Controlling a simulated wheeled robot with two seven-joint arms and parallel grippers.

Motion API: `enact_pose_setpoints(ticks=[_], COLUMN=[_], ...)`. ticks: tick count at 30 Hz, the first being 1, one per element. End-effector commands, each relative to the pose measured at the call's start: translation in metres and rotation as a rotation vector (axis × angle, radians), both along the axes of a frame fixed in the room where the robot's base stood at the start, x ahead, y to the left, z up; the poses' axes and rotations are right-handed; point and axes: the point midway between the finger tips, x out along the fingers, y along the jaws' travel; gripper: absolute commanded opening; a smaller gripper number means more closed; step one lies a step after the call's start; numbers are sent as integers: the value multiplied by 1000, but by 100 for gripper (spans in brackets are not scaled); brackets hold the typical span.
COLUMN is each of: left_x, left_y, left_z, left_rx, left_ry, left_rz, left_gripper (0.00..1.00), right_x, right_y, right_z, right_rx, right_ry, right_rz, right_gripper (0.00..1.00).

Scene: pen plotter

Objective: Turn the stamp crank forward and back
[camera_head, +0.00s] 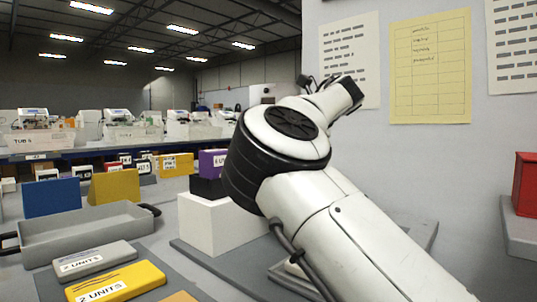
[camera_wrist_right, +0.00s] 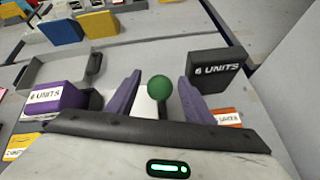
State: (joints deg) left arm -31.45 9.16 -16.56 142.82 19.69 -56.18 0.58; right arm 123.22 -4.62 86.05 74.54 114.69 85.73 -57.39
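A round green knob (camera_wrist_right: 159,88), which looks like the handle of the stamp crank, shows in the right wrist view. My right gripper (camera_wrist_right: 158,92) is open, with one finger on each side of the knob and visible gaps between. Whether the knob lies fully between the fingers in depth I cannot tell. A pale part (camera_wrist_right: 148,108) shows below the knob. The rest of the crank is hidden. In the head view my right arm covers the middle and hides the crank and gripper. My left gripper is not in view.
A purple box (camera_wrist_right: 62,97) and a dark box (camera_wrist_right: 217,72), both labelled 6 UNITS, flank the fingers. In the head view a grey tray (camera_head: 85,236), yellow block (camera_head: 115,283) and white block (camera_head: 215,225) stand left of my arm. A wall with papers (camera_head: 430,65) rises at right.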

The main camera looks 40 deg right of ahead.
Motion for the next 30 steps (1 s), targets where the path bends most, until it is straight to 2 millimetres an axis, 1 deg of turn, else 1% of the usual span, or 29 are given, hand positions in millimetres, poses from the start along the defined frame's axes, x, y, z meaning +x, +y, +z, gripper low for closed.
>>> enact_pose_setpoints(ticks=[8, 11, 14, 21, 25, 30], left_x=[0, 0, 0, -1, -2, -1], left_y=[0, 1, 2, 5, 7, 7], left_z=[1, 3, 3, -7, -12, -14], left_rx=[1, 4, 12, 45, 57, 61], left_ry=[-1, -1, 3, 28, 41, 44], left_rz=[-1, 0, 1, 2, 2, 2], left_gripper=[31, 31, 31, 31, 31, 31], right_x=[-3, -13, -29, -68, -81, -88], right_y=[0, 0, -1, -1, -1, -1], right_z=[1, 9, 19, 44, 51, 54], right_rx=[1, 0, 2, 1, 1, 0], right_ry=[2, 1, 0, -1, 1, 1], right_rz=[0, -1, -2, -1, 0, 0], right_gripper=[47, 47, 47, 47, 47, 47])
